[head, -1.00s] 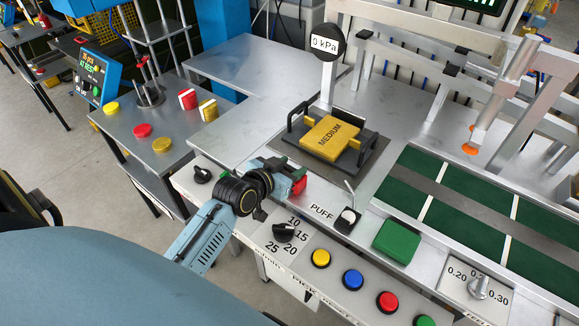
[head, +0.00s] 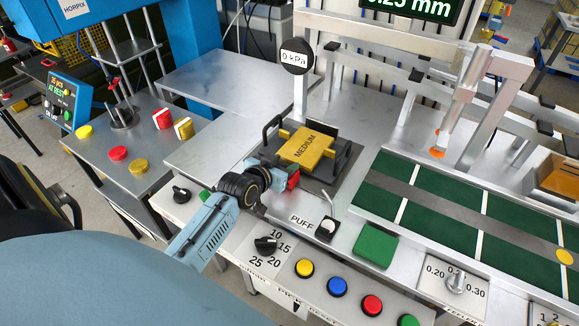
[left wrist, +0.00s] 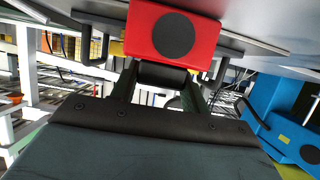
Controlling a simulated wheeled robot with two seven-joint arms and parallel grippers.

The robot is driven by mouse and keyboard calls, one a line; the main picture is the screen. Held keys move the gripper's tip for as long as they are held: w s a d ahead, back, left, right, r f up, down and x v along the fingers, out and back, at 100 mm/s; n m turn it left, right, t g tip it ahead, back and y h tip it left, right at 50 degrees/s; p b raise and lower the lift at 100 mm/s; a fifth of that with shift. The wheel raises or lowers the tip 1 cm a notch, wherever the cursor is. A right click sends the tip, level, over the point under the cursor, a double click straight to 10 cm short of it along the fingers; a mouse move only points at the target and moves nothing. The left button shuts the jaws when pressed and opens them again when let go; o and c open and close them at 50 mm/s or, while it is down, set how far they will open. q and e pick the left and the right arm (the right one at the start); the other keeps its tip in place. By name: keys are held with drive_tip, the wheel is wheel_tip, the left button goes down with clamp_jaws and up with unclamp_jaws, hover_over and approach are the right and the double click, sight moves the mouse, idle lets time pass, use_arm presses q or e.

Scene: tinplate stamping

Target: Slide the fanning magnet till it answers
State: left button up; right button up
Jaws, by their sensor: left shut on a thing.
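My left gripper (head: 278,178) is shut on a red block, taken to be the fanning magnet (head: 293,181). In the left wrist view the red block (left wrist: 172,38) shows a dark round face, with a black part of it between the fingers. It is at the front left edge of a dark plate (head: 334,186). On that plate a yellow block marked MEDIUM (head: 306,144) lies in a dark holder with upright handles. I cannot tell whether the red block touches the plate or holder. My right gripper is not in view.
A gauge (head: 297,57) behind reads 0 kPa. A partly cut-off display (head: 413,8) reads 0.25 mm. A PUFF switch (head: 326,229), a green pad (head: 376,245), a dial (head: 265,245) and coloured buttons line the front. A green belt (head: 450,222) runs to the right.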

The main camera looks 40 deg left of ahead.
use_arm(q)
drive_tip(key=o, duration=1.4)
drive_tip(key=shift+s, duration=0.1)
drive_tip(key=p+v, duration=0.1)
drive_tip(key=v, duration=1.2)
drive_tip(key=shift+s, duration=0.1)
